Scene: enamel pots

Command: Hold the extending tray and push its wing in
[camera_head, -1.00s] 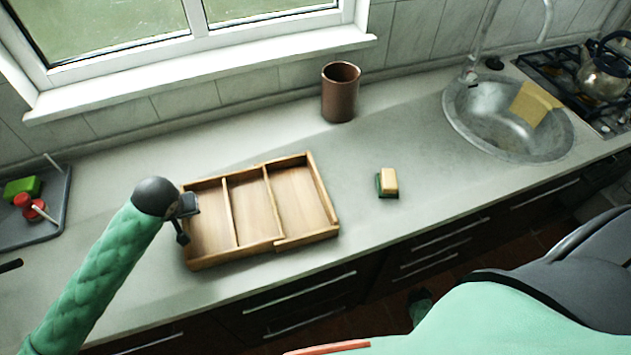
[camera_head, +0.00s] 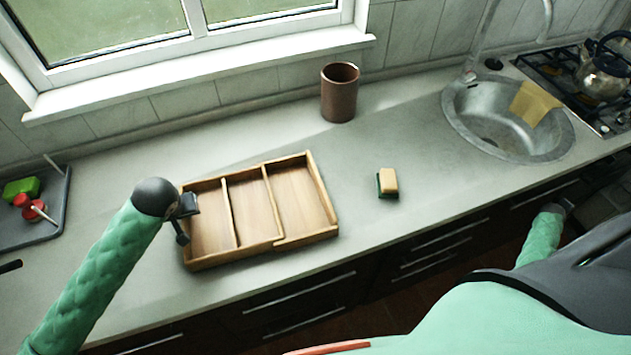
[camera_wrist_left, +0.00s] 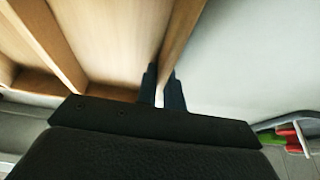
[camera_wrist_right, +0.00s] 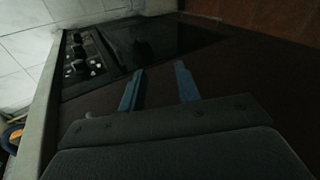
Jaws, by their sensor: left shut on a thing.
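The extending tray (camera_head: 282,243) is a shallow wooden tray with three compartments, lying on the worktop below the window. Its wing (camera_head: 322,190) is the right-hand section, which sticks out a little past the main body, with a step in the front and back walls. My left gripper (camera_head: 184,218) is shut on the tray's left wall; in the left wrist view the fingers (camera_wrist_left: 162,92) stand either side of that wall. My right gripper (camera_wrist_right: 160,88) is open and empty, low at the right by the cabinets, away from the tray. In the head view its fingers are not clear.
A sponge (camera_head: 388,182) lies right of the tray. A brown cup (camera_head: 340,95) stands behind it. A grey tray (camera_head: 52,222) with small items is at far left. The sink (camera_head: 470,130) and hob (camera_head: 560,72) are at the right. Worktop between wing and sponge is clear.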

